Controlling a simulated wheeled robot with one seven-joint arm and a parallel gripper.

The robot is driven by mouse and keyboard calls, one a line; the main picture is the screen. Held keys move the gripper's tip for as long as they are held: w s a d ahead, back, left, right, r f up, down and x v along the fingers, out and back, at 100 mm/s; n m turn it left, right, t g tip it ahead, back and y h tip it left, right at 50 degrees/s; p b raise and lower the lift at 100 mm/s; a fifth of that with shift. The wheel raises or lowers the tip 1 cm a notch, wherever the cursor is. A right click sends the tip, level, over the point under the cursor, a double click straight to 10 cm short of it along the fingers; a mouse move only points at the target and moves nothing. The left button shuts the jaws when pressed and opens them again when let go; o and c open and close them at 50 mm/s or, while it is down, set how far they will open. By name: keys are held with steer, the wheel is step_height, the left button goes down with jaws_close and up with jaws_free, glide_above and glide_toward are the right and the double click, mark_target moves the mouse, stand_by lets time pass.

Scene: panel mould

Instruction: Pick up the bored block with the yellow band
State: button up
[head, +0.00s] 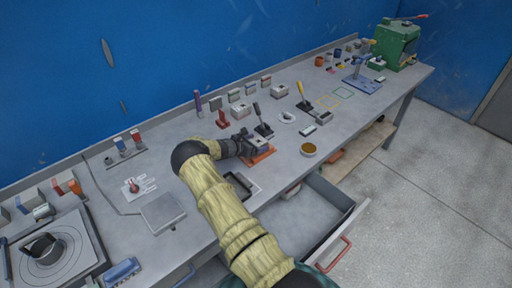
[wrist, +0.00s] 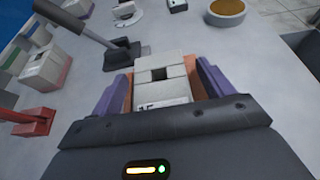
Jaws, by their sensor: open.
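In the wrist view a pale grey block (wrist: 160,92) with a dark square hole in its top stands between the two purple fingers of my gripper (wrist: 161,76). The fingers are open, one on each side, with a narrow gap visible at the sides. Small dark marks show on its near face; I cannot make out a yellow band on it. An orange pad (wrist: 122,102) lies under it. In the head view my gripper (head: 256,143) is low over this orange pad (head: 262,156) and partly hides the block. Another holed block (wrist: 45,66) stands to the left in the wrist view.
A black-handled lever (wrist: 120,52) stands close beyond the block, left of centre. A red stand (head: 222,120) and several blocks (head: 240,110) line the back. A round amber dish (head: 308,149) lies to the right. An open drawer (head: 305,215) juts from the bench front.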

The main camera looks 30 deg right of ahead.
mark_target(256, 142)
steer(key=c, duration=1.2)
steer(key=shift+r, duration=0.1)
steer(key=shift+c, duration=0.2)
step_height(256, 142, up, 10)
steer(key=b, duration=0.2)
steer(key=shift+b, duration=0.35)
